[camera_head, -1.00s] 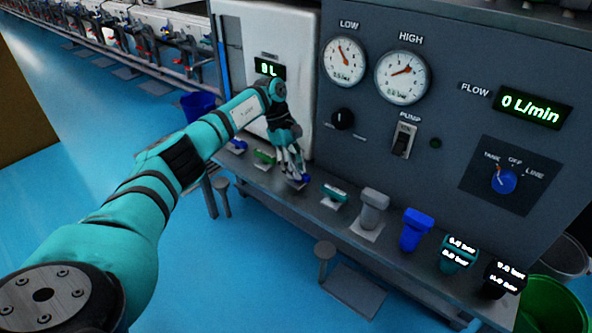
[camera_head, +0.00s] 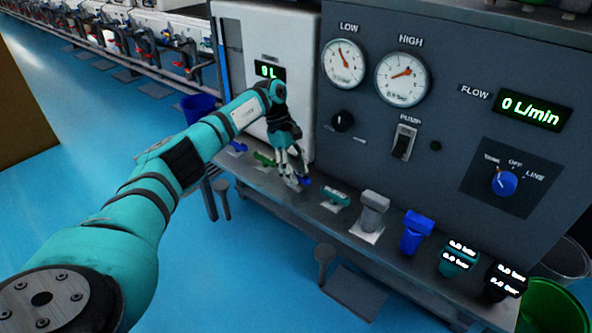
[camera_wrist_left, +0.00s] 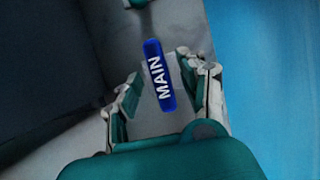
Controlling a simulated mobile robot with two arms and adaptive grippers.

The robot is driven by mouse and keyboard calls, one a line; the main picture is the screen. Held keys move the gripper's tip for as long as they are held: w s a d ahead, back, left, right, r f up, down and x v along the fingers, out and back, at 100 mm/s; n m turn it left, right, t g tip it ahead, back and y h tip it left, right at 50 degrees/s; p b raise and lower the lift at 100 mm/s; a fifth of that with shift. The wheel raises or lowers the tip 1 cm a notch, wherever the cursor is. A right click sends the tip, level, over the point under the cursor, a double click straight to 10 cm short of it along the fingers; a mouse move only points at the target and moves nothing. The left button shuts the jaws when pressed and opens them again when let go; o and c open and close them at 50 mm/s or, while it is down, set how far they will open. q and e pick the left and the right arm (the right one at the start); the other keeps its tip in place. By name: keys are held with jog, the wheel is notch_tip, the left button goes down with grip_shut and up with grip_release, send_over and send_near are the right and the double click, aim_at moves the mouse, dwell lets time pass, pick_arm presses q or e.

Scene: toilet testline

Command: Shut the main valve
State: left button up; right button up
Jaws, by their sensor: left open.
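The main valve shows as a blue handle (camera_wrist_left: 158,76) labelled MAIN in the left wrist view, on the grey shelf. In the head view only a bit of the blue handle (camera_head: 305,182) shows beside my fingers; the rest is hidden. My left gripper (camera_head: 292,180) points down over the valve. In the left wrist view its open fingers (camera_wrist_left: 158,92) stand on either side of the handle, with gaps visible on both sides. I see no contact. My right gripper is not in view.
A green handle (camera_head: 335,198), a grey fitting (camera_head: 374,211) and a blue fitting (camera_head: 416,232) line the shelf to the right. The panel with gauges (camera_head: 403,78) and the white tank (camera_head: 240,40) rise behind. Blue floor (camera_head: 255,275) is open in front.

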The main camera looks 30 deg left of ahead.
pick_arm(q)
jog(key=v, duration=1.1)
jog(key=shift+r, duration=0.35)
jog(key=shift+a, duration=0.2)
